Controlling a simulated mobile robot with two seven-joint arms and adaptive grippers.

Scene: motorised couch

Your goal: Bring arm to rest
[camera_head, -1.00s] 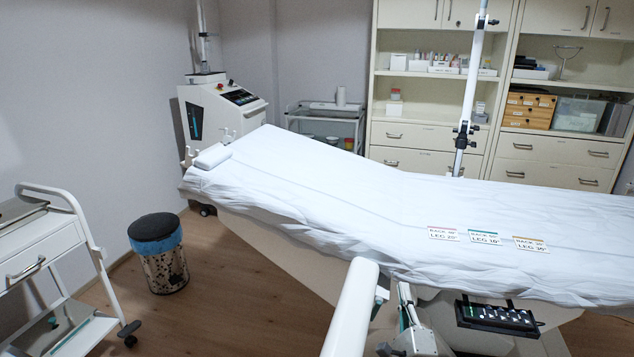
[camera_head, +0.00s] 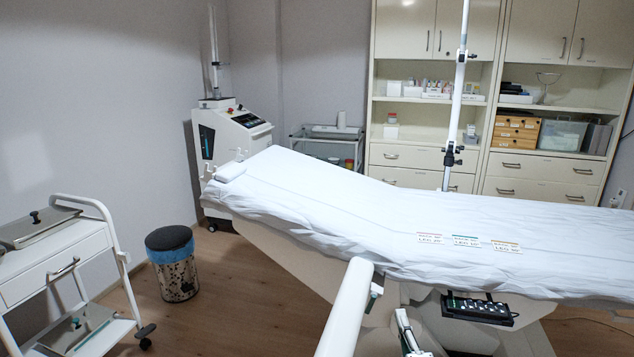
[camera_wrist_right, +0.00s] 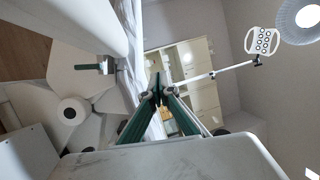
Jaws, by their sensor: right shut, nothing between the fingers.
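My right gripper (camera_head: 404,318) is at the bottom edge of the head view, in front of the near side of the couch (camera_head: 330,200). Only part of it shows there. In the right wrist view its two green-padded fingers (camera_wrist_right: 158,88) meet at their tips, shut with nothing between them. A white rounded bar (camera_head: 345,308) rises just left of the gripper; I cannot tell what it belongs to. The couch has a white sheet and its left end is raised. My left gripper is not seen.
A black control box (camera_head: 478,308) hangs on the couch's near side, right of my gripper. Three labels (camera_head: 466,241) lie on the sheet. A white trolley (camera_head: 55,262) and a bin (camera_head: 173,262) stand left. Floor between bin and couch is clear.

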